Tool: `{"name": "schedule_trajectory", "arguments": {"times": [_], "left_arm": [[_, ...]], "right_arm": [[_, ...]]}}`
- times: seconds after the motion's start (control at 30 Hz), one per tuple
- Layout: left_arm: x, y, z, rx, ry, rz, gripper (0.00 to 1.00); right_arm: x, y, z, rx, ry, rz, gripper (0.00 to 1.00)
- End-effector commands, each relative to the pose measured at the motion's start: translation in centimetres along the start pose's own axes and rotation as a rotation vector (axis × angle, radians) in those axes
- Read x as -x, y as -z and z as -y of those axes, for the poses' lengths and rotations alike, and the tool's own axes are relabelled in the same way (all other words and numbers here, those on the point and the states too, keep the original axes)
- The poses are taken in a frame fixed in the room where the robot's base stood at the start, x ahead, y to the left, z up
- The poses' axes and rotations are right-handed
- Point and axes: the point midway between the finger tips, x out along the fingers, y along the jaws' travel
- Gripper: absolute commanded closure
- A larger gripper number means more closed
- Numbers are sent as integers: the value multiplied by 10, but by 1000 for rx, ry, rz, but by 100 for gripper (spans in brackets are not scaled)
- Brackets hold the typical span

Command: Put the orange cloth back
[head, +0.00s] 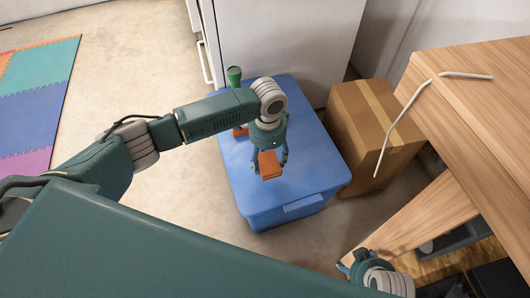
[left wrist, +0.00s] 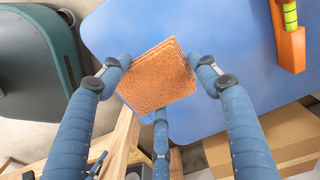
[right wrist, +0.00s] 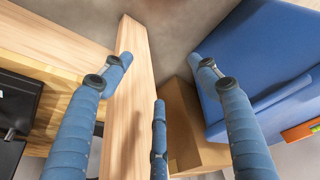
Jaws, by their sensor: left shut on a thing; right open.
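The orange cloth (head: 269,165) is a folded, square stack. My left gripper (head: 270,158) is shut on it and holds it over the lid of the blue bin (head: 309,182). In the left wrist view the cloth (left wrist: 158,77) sits between the blue fingers (left wrist: 163,78), with the blue lid (left wrist: 225,30) behind it. I cannot tell whether the cloth touches the lid. My right gripper (head: 352,265) is low at the bottom right beside the wooden furniture. In the right wrist view its fingers (right wrist: 160,75) are spread and empty.
A green and orange object (head: 235,78) stands on the lid's far left part. A cardboard box (head: 366,128) is right of the bin, and a white cabinet (head: 285,40) is behind. A wooden table (head: 480,110) with a white bent strip (head: 402,116) fills the right. Floor left is open beside foam mats (head: 35,105).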

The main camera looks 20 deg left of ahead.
Motion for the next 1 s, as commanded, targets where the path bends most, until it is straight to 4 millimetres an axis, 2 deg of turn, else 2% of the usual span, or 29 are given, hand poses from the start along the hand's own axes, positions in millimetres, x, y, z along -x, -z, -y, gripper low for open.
{"name": "schedule_trajectory", "arguments": {"times": [0.1, 0.23, 0.47, 1.0], "left_arm": [[-3, -6, 1, -30, -1, 0, 66], [-6, -7, 2, -40, 1, -1, 66], [-12, -7, 2, -40, 1, -1, 66], [-26, -7, 2, -40, 0, -1, 66]], "right_arm": [[4, -21, -2, -3, -3, 73, 39], [6, -27, -3, -4, -4, 95, 39], [23, -17, -4, -6, -6, 81, 39], [86, 1, -6, -10, -12, 46, 39]]}}
